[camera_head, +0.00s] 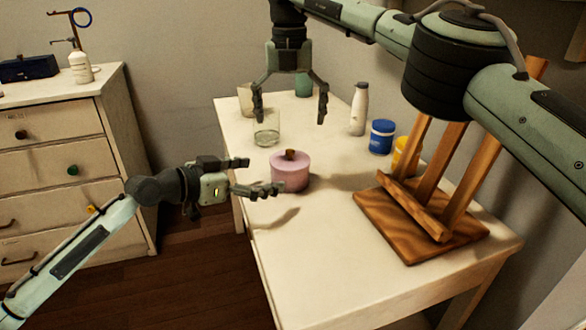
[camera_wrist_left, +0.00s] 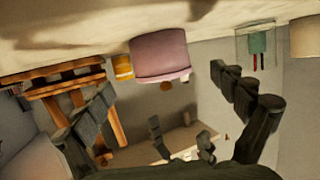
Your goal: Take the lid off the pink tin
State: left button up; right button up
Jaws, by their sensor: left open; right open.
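The pink tin (camera_head: 290,178) stands upright on the white table, with its pink lid (camera_head: 289,158) on top and a small brown knob (camera_head: 290,154) on the lid. My left gripper (camera_head: 258,176) is open just left of the tin, its fingers pointing at it; one fingertip is close to the tin's side, and I cannot tell whether it touches. The left wrist view is upside down and shows the tin (camera_wrist_left: 160,50) ahead between the open fingers. My right gripper (camera_head: 290,118) is open and empty, pointing down, above and behind the tin.
A clear glass (camera_head: 266,132) stands behind the tin. A white bottle (camera_head: 359,110), a blue jar (camera_head: 381,137) and a yellow jar (camera_head: 406,155) stand along the right. A wooden easel (camera_head: 430,225) fills the right side. The table's front is clear. A dresser (camera_head: 60,140) stands left.

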aim_at(292, 151)
pick_arm(q)
jog(key=shift+x, duration=3.2)
jog(key=shift+a, duration=0.1)
jog(key=c, duration=1.8)
pick_arm(e)
jog(key=shift+o, duration=0.3)
jog(key=shift+s+a+f, duration=0.1)
jog(key=shift+s+f, duration=0.05)
jog(key=shift+f, duration=0.15)
jog(key=s+f+n, duration=0.2)
jog(key=n, duration=0.1)
jog(key=shift+a+y, duration=0.2)
jog(key=shift+y, duration=0.1)
jog(key=shift+s+d+r+n+t, duration=0.1)
jog(key=shift+s+n+t, duration=0.2)
jog(key=shift+n, duration=0.2)
jog(key=s+d+r+n+t+y, duration=0.2)
jog(key=d+r+n+t, duration=0.1)
jog(key=r+t, duration=0.15)
jog(key=shift+g, duration=0.45)
jog(key=x, duration=1.1)
jog(key=shift+w, duration=0.1)
jog(key=shift+r, duration=0.1)
